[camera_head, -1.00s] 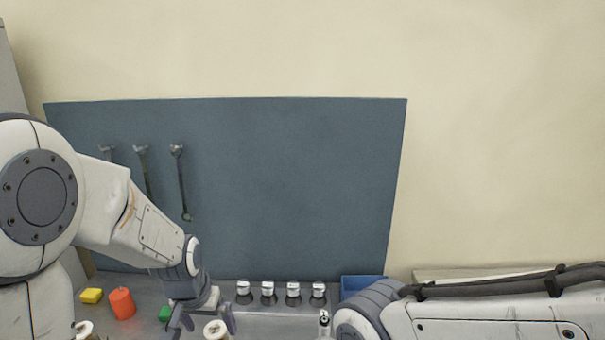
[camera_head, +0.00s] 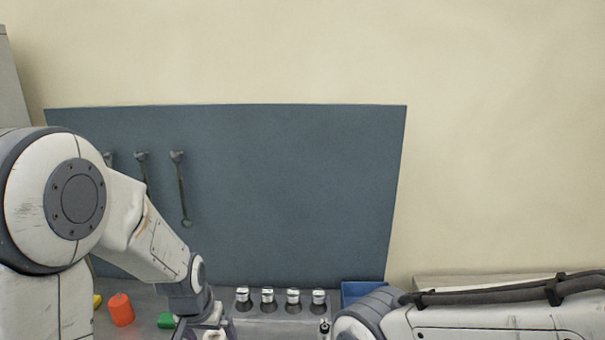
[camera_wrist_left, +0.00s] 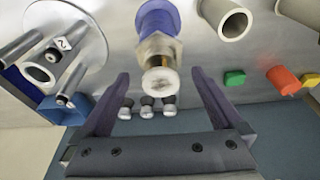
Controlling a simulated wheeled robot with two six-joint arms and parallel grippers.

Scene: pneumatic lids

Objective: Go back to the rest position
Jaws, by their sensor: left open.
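My left gripper (camera_wrist_left: 160,78) is open, with its two fingers well apart in the left wrist view. A purple-blue piece (camera_wrist_left: 158,18) with a metal fitting (camera_wrist_left: 160,62) appears in the gap between them, with space visible on both sides. In the head view my left arm reaches down to the table from the left, and the gripper is mostly cut off by the bottom edge. My right arm comes in low from the right in the head view; its gripper is not visible.
Several metal-topped caps (camera_head: 268,296) stand in a row at the back. A blue bin (camera_head: 360,291) is right of them. An orange-red cylinder (camera_head: 121,310) and green block (camera_head: 166,321) lie left. White tubes (camera_wrist_left: 234,24) stand near my left gripper. A tool board (camera_head: 290,190) is behind.

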